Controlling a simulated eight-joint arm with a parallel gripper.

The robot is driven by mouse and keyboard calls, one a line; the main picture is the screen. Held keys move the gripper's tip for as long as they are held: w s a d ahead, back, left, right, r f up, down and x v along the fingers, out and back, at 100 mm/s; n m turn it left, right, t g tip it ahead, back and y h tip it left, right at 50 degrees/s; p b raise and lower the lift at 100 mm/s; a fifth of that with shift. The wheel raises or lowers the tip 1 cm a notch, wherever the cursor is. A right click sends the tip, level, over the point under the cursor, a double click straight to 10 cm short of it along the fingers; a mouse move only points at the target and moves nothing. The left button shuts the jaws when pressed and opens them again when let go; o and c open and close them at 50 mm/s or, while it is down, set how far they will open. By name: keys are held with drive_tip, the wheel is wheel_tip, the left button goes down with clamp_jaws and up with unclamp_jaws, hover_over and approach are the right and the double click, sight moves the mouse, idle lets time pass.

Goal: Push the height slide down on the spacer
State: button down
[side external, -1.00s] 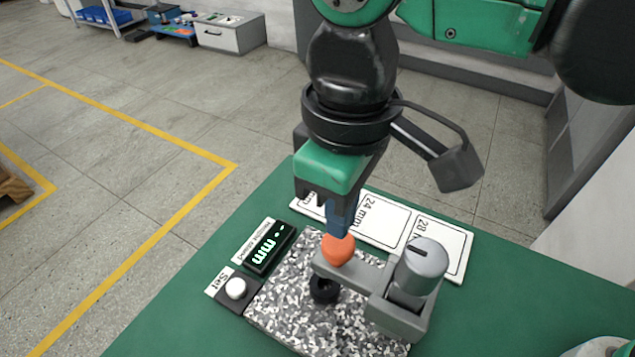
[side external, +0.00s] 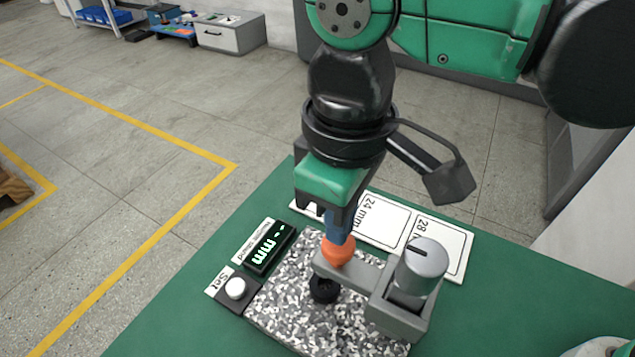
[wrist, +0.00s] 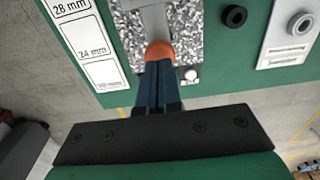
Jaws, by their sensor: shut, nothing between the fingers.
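The height slide (side external: 352,273) is a grey arm with an orange knob (side external: 338,251) on top, reaching out from a grey post. The black ring-shaped spacer (side external: 323,290) lies on the speckled granite plate (side external: 285,310) below the arm. Whether the slide touches the spacer I cannot tell. My gripper (side external: 339,236) is shut and empty, its blue fingers pointing down at the top of the orange knob. The fingertips seem to touch the knob.
A display (side external: 270,247) reading "-- mm" and a white Set button (side external: 235,288) stand left of the plate. A white card (side external: 440,245) with size fields lies behind. Another black ring (wrist: 235,16) and a grey fixture (wrist: 290,30) show in the wrist view.

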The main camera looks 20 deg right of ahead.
sight(337, 247)
drive_tip(key=shift+f, duration=2.3)
drive_tip(key=shift+r, duration=4.45)
drive_tip(key=shift+d, duration=0.1)
drive_tip(key=w+d+f+m+t, duration=0.1)
drive_tip(key=d+f+m+t, duration=0.1)
drive_tip(key=d, duration=0.6)
drive_tip(key=w+d+f+m+t, duration=0.1)
drive_tip(key=d+m, duration=0.3)
drive_tip(key=d, duration=0.5)
drive_tip(key=w+d+f+m+t, duration=0.2)
drive_tip(key=d+f+m+t, duration=0.1)
drive_tip(key=d, duration=0.6)
drive_tip(key=shift+f+t, duration=0.25)
drive_tip(key=shift+t, duration=0.35)
